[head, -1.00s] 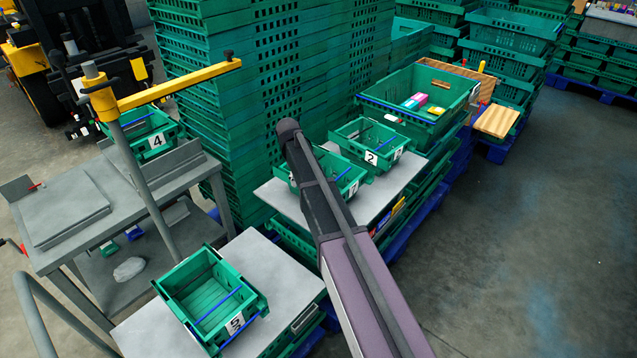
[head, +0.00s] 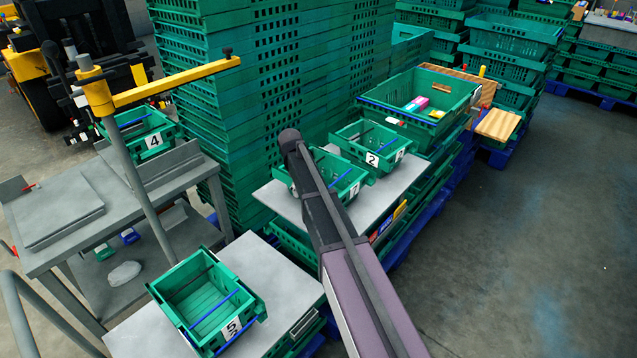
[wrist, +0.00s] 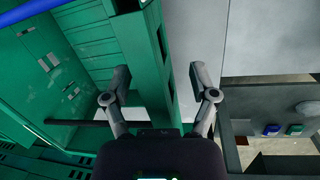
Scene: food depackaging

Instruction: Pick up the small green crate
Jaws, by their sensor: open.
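A small green crate (head: 345,177) with a blue bar and a white number label stands on a grey board, partly hidden behind my arm. In the wrist view my gripper (wrist: 163,74) is open. Its two fingers lie either side of a green crate wall (wrist: 158,55), one over the inside and one over the grey surface outside. Contact with the wall cannot be told. My gripper is hidden in the head view. Other small green crates are labelled 2 (head: 372,134), 5 (head: 206,290) and 4 (head: 147,125).
The crate labelled 2 stands close behind. A larger green crate (head: 455,112) holding small packages is at the back right. Tall green crate stacks (head: 245,90) rise behind. A yellow-armed post (head: 135,165) and grey table (head: 65,208) are at left. Floor is clear at right.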

